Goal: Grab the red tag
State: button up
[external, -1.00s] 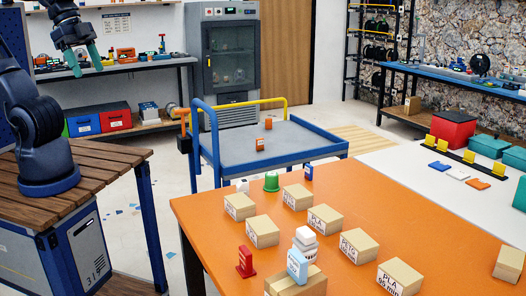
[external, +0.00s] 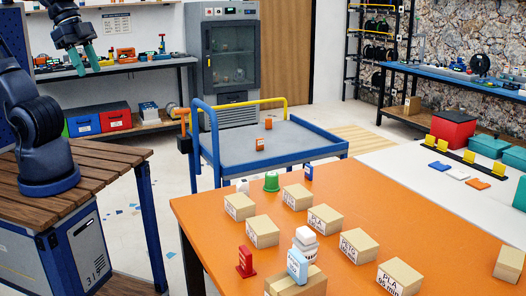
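The red tag (external: 245,262) stands upright near the front left edge of the orange table (external: 200,216). My gripper (external: 88,71) is at the upper left of the picture, high above the wooden bench and far from the tag. Its two teal fingers point down, stand apart, and have nothing between them. A light blue tag (external: 297,266) stands on a cardboard box to the right of the red tag. A dark blue tag (external: 308,173) stands at the table's far edge.
Several labelled cardboard boxes (external: 262,232) stand on the orange table, with a green bell-shaped object (external: 271,182) behind them. White pieces (external: 305,243) are stacked by the light blue tag. A blue cart (external: 230,150) with orange tags (external: 260,145) stands behind the table.

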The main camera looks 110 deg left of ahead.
jog(key=w+d+m, duration=0.2)
jog(key=w+m, duration=0.1)
jog(key=w, duration=1)
jog(key=m+g+h, duration=0.1)
jog(key=m+h, duration=0.2)
jog(key=m, duration=0.3)
send_over(245, 249)
jog(key=s+a, duration=0.1)
jog(key=a, duration=0.2)
notch_tip(245, 249, down, 28)
jog(key=f, duration=0.1)
jog(key=x, duration=0.4)
jog(key=shift+s+d+f, duration=0.1)
jog(key=shift+d+f, duration=0.25)
jog(key=shift+d, duration=0.1)
jog(key=shift+g, duration=0.3)
jog(key=f, duration=0.2)
jog(key=d+f, duration=0.1)
jog(key=f, duration=0.1)
jog(key=shift+d, duration=0.2)
jog(key=shift+w+d+f, duration=0.15)
jog(key=shift+w+f, duration=0.2)
jog(key=shift+f, duration=0.15)
grip_shut()
